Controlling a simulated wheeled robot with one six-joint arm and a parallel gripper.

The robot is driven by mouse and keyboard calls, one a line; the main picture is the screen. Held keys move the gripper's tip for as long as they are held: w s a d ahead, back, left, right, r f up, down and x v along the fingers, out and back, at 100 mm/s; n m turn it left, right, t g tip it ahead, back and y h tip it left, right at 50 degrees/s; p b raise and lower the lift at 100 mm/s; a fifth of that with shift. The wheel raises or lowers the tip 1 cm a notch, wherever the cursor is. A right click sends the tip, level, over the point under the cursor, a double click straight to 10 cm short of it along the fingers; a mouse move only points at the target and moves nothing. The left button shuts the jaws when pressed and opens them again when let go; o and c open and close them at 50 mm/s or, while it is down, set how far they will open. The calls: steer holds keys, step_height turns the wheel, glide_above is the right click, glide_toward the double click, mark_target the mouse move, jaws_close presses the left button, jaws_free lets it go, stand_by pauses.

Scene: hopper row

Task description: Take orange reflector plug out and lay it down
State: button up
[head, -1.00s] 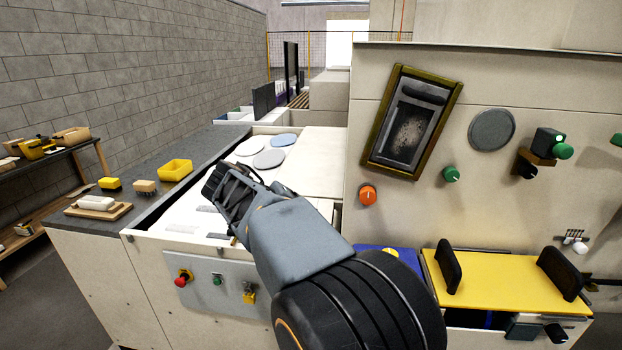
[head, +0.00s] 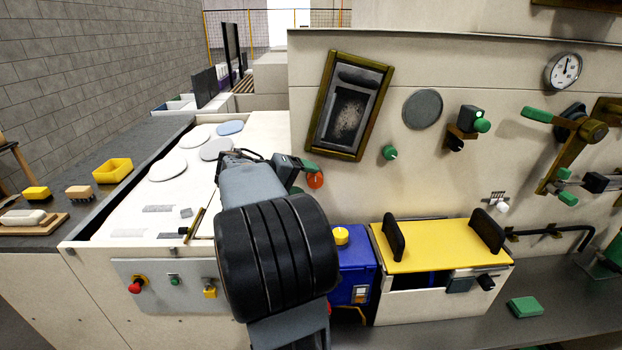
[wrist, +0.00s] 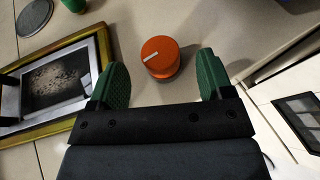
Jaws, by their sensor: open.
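The orange reflector plug (wrist: 160,56) is a round orange knob with a white mark on its face, set in the cream wall panel. In the head view the orange plug (head: 315,180) shows just right of my gripper (head: 296,165), partly covered by a green fingertip. In the wrist view my gripper (wrist: 165,85) is open, with its two green finger pads on either side of the plug's line and clear gaps to both. The plug is a little beyond the fingertips. I cannot tell the exact depth between them.
A gold-framed window (head: 345,105) and a green knob (head: 389,152) are on the panel nearby. A yellow-lidded box (head: 430,245) and a blue box (head: 352,268) stand below. The white worktop (head: 170,200) at left has free room.

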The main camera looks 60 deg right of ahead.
mark_target(315, 179)
steer(key=shift+x, duration=1.25)
steer(key=c, duration=1.1)
